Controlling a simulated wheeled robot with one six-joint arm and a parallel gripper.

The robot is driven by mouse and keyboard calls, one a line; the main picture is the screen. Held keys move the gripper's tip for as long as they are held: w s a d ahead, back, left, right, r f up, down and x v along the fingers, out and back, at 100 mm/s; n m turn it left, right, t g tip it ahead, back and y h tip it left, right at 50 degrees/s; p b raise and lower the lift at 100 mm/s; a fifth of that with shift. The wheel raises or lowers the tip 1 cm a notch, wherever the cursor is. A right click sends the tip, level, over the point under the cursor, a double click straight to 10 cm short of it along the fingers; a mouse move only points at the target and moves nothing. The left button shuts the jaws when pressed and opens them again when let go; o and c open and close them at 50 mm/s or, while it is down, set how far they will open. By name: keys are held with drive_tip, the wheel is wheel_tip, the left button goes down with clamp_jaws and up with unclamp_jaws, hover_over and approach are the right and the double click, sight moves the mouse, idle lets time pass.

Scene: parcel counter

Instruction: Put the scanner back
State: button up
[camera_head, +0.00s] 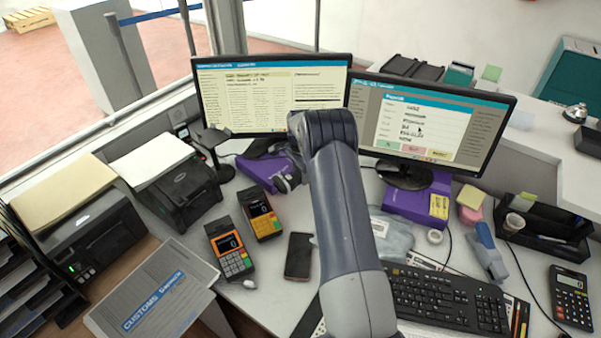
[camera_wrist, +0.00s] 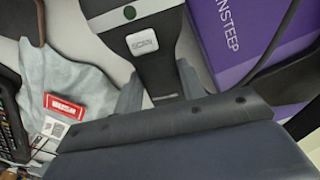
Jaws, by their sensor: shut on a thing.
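The scanner (camera_wrist: 145,45) is a black handheld device with a pale SCAN button and a dark green dot, seen close up at the top of the wrist view. My gripper (camera_wrist: 158,90) is shut on it, with one grey finger on each side of its narrow part. The scanner's far end runs out of the wrist view. In the head view my arm hides most of the gripper, and I cannot make out the scanner there.
A purple box (camera_wrist: 235,40) lies close right of the scanner, and a grey bag (camera_wrist: 60,85) lies left. In the head view, two monitors (camera_head: 270,100) (camera_head: 430,125), card terminals (camera_head: 230,250), a phone (camera_head: 299,255) and a keyboard (camera_head: 445,298) crowd the counter. A printer (camera_head: 180,190) stands left.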

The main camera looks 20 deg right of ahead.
drive_tip(key=shift+f+b, duration=0.55)
drive_tip(key=shift+b, duration=0.1)
drive_tip(key=o, duration=1.1)
drive_tip(key=shift+r+p, duration=0.5)
wheel_tip(320, 180, up, 12)
drive_tip(key=b, duration=0.1)
drive_tip(key=shift+r, duration=0.15)
